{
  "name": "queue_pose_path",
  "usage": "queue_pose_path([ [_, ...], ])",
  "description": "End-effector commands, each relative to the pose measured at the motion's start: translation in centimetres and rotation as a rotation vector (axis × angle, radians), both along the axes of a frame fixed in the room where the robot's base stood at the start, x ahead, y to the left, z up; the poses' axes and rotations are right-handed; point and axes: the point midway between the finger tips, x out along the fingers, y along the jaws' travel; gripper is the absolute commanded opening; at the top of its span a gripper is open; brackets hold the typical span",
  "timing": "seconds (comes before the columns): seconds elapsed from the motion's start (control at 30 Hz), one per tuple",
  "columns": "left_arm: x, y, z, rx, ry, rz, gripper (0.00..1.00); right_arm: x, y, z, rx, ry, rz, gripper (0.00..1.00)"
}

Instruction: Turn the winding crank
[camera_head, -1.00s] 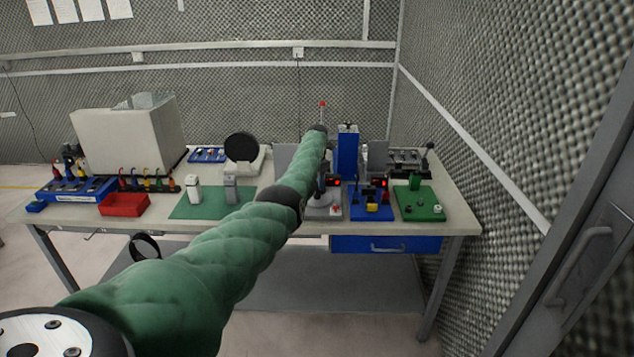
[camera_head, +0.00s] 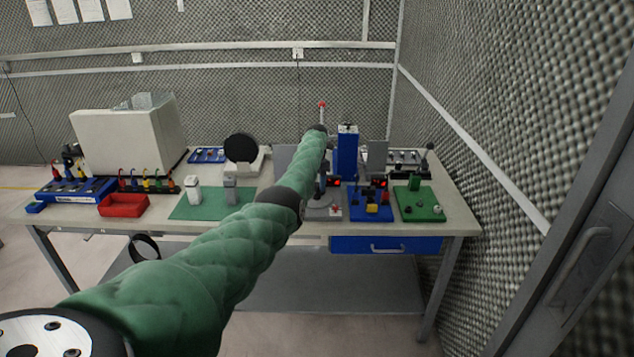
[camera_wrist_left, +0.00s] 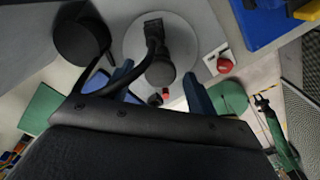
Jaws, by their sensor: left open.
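In the left wrist view a dark crank (camera_wrist_left: 155,48) with an arm and a rounded knob stands over a round light-grey disc (camera_wrist_left: 188,30). My left gripper (camera_wrist_left: 158,88) is open, with one blue finger on each side of the crank's knob end. I cannot tell whether a finger touches it. In the head view my green left arm reaches over the bench, and my left gripper (camera_head: 322,182) points down above the grey round base (camera_head: 324,212); the arm hides much of the crank there. My right gripper is not in view.
A red button (camera_wrist_left: 225,65) sits beside the disc. On the bench (camera_head: 290,222), a blue fixture (camera_head: 372,208) and a green board (camera_head: 420,206) stand to the right. A green mat (camera_head: 200,206) and red tray (camera_head: 123,205) lie left. A foam wall closes the right side.

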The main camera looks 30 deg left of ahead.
Motion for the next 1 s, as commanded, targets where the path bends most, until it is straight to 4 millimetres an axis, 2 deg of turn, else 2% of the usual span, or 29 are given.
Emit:
queue_pose_path([
  [0.2, 0.1, 0.0, 2.5, 0.001, -0.004, 0.000, 0.58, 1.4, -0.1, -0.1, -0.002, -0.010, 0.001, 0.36],
  [0.5, 0.1, 0.0, 6.5, 0.000, -0.002, 0.000, 0.58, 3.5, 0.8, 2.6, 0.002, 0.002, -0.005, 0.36],
  [0.7, 0.1, 0.0, 7.5, 0.001, -0.001, 0.000, 0.58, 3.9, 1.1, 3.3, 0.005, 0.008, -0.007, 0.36],
  [1.0, 0.1, 0.0, 7.5, 0.001, -0.001, 0.000, 0.58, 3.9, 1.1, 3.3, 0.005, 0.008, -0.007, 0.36],
])
